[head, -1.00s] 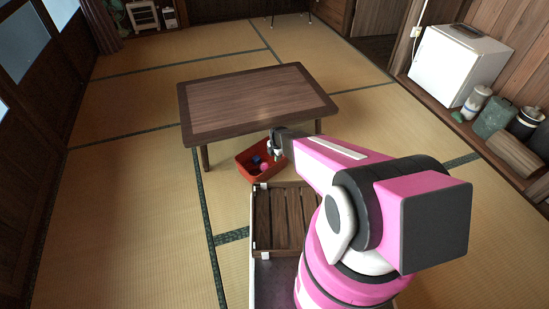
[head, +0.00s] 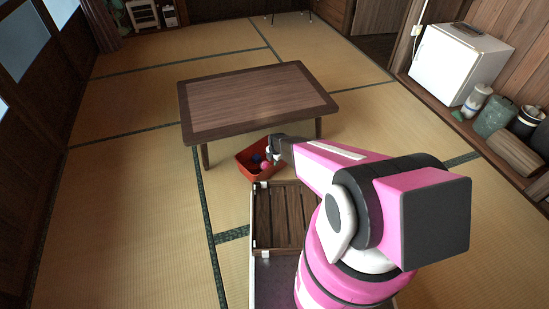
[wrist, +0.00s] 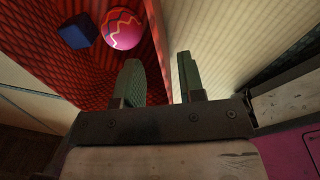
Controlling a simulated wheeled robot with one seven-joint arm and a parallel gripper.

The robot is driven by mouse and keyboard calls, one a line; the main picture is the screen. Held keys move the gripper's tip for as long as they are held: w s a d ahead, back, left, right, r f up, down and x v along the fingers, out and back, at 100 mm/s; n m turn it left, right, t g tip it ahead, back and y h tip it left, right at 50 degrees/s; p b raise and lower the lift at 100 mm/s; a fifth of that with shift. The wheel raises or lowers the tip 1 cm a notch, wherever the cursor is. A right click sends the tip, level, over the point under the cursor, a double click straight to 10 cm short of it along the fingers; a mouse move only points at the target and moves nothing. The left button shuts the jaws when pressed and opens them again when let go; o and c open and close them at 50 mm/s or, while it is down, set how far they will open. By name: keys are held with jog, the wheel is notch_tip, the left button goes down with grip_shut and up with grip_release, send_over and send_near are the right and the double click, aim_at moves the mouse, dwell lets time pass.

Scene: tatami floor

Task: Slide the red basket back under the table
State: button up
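The red basket (head: 247,170) stands on the tatami at the near edge of the low wooden table (head: 258,98), mostly out in front of it. A pink ball (wrist: 121,29) with a zigzag band and a dark blue block (wrist: 78,32) lie inside the basket. My gripper (head: 274,152) is at the basket's right side. In the wrist view my gripper (wrist: 160,80) has its green fingers apart, one on the basket's inner side and one over the tatami outside. The basket's wall (wrist: 160,45) runs between them. I cannot tell whether either finger touches it.
The table's near left leg (head: 205,157) stands left of the basket, and its near right leg (head: 318,127) is farther right. A slatted wooden crate (head: 284,222) is just in front of the basket. A white fridge (head: 460,65) stands far right. The left floor is clear.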

aim_at(273, 170)
jog(key=f, duration=0.6)
jog(key=shift+w+a+f, duration=0.15)
jog(key=shift+w+a, duration=0.05)
jog(key=shift+w, duration=0.05)
jog(key=shift+c, duration=0.3)
grip_shut()
